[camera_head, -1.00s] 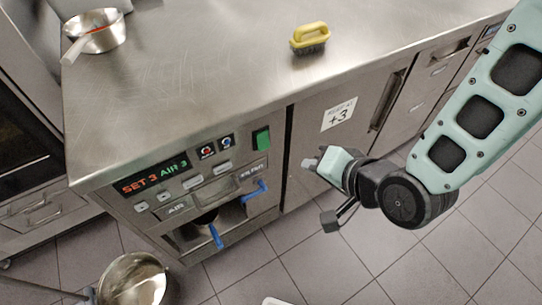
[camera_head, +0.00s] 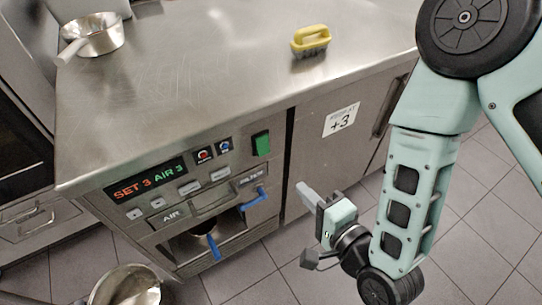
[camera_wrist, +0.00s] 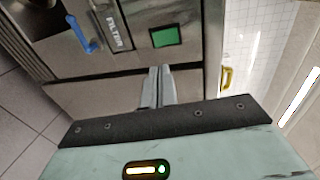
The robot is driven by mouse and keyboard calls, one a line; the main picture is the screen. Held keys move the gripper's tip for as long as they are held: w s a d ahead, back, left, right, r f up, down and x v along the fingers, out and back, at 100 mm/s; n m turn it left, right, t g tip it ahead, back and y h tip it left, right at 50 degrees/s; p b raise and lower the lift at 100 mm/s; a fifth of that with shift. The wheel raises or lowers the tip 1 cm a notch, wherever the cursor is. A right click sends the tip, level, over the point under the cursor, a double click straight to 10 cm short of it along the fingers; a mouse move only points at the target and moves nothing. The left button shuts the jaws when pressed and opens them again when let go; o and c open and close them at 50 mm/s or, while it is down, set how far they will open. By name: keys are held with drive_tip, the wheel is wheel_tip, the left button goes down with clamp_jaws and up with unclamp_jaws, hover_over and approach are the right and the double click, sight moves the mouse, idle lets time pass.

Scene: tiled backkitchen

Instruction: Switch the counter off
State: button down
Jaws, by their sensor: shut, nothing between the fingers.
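The steel counter (camera_head: 215,85) has a control panel on its front with a lit display (camera_head: 145,181) reading "SET 3 AIR 3". A green switch (camera_head: 262,144) sits at the panel's upper right; it also shows in the wrist view (camera_wrist: 166,37). I cannot tell its tilt. My gripper (camera_head: 302,189) is shut and empty, in front of the counter door, lower and to the right of the green switch. In the wrist view, my shut fingertips (camera_wrist: 160,70) point toward the panel just below the green switch, apart from it as far as I can tell.
Blue levers (camera_head: 212,246) stick out below the panel, and one shows in the wrist view (camera_wrist: 80,35). A yellow brush (camera_head: 311,40) and a steel pan (camera_head: 93,36) stand on the counter. Another pan (camera_head: 128,287) is low at the front left. Tiled floor (camera_head: 285,270) is clear.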

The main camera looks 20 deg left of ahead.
sight(264, 150)
drive_tip(key=p+x, duration=0.2)
drive_tip(key=x, duration=1.2)
drive_tip(key=f+b, duration=0.1)
drive_tip(key=b, duration=0.2)
drive_tip(key=shift+w+a+f+y, duration=0.1)
drive_tip(key=shift+w+a+y, duration=0.05)
drive_tip(key=shift+y, duration=0.25)
drive_tip(key=shift+r+p, duration=0.4)
drive_tip(key=shift+r, duration=0.1)
drive_tip(key=b+v, duration=0.1)
drive_tip(key=v, duration=1.1)
drive_tip(key=shift+s+f, duration=0.2)
